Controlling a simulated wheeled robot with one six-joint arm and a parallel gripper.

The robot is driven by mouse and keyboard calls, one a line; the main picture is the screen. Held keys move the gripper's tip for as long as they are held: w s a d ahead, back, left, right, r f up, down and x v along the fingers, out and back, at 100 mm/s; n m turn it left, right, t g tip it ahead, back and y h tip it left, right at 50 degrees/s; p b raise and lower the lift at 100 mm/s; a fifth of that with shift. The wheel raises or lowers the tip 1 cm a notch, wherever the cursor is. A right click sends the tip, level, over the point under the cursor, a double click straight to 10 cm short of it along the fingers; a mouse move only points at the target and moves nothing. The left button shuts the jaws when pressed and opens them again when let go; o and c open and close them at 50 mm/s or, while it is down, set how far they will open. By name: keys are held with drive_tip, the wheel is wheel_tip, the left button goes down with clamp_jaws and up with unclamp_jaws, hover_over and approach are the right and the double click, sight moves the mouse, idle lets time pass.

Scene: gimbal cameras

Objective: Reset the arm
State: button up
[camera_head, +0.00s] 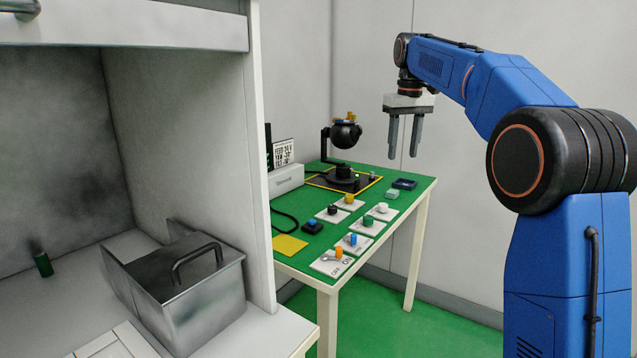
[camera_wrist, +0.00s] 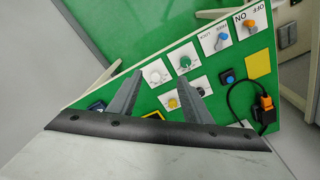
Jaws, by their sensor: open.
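My blue arm is raised at the right of the head view, bent over the far end of a green-topped table (camera_head: 300,253). My gripper (camera_head: 403,152) points straight down above the table's right edge, well clear of it. Its two grey fingers are apart with nothing between them. In the wrist view my gripper (camera_wrist: 160,85) shows both fingers spread, with the table top and its knob panels below. Nothing touches the fingers.
A black gimbal camera (camera_head: 345,134) stands at the table's back. Knob panels (camera_head: 331,264), several in all, and a yellow square (camera_head: 290,246) lie in front of it. A white cabinet with a metal box (camera_head: 205,300) fills the left. Green floor (camera_head: 440,325) is clear.

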drive_tip(key=s+d+f+m+t, duration=0.1)
drive_tip(key=s+d+f, duration=0.15)
drive_tip(key=s, duration=0.95)
drive_tip(key=s+d+f+m+t, duration=0.1)
drive_tip(key=s+f, duration=0.3)
drive_tip(key=s, duration=0.8)
drive_tip(key=s+d+f+m+t, duration=0.1)
drive_tip(key=s+f, duration=2)
drive_tip(key=s, duration=0.1)
drive_tip(key=shift+s+t, duration=0.35)
drive_tip(key=shift+t, duration=0.05)
drive_tip(key=shift+r, duration=0.1)
idle(1.6)
